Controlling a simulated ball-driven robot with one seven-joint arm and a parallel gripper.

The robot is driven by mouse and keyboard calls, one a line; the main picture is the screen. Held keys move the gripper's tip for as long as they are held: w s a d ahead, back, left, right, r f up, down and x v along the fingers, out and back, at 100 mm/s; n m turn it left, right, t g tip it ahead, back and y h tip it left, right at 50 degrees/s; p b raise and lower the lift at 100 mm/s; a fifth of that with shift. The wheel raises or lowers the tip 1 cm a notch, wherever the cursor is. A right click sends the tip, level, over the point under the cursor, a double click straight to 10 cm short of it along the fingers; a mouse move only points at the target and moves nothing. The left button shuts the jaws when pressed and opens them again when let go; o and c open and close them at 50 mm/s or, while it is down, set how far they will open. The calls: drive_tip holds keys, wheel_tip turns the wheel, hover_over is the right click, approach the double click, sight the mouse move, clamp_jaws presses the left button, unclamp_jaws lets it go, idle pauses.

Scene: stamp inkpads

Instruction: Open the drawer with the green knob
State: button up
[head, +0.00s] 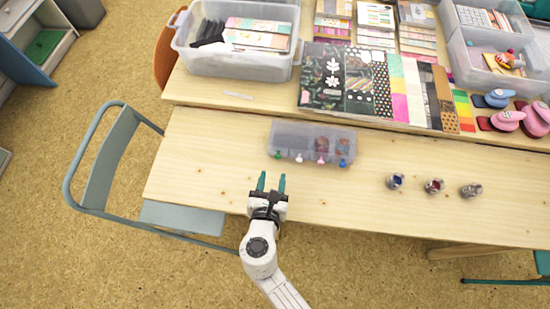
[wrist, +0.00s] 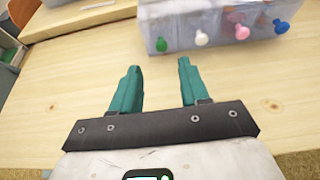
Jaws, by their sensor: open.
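A clear plastic drawer box (head: 312,141) sits on the wooden table, with a row of coloured knobs along its front. The green knob (head: 278,155) is at the left end, followed by white, pink and blue knobs. In the wrist view the green knob (wrist: 161,44) shows at the box's left front corner, ahead of the fingertips. The drawers look shut. My gripper (head: 271,176) has teal fingers; it is open and empty, in front of the box and slightly left of the green knob. The fingers (wrist: 158,68) are apart from the knob.
Small metal jars (head: 434,186) stand on the table to the right. Patterned papers (head: 345,80) and a clear bin (head: 238,63) lie behind the box. A grey-blue chair (head: 105,165) stands at the left edge. The tabletop (head: 210,160) left of the box is clear.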

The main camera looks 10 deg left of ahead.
sight(277, 158)
drive_tip(key=x, duration=0.7)
drive_tip(key=shift+d+f, duration=0.1)
drive_tip(key=shift+d, duration=0.05)
clamp_jaws()
idle(0.5)
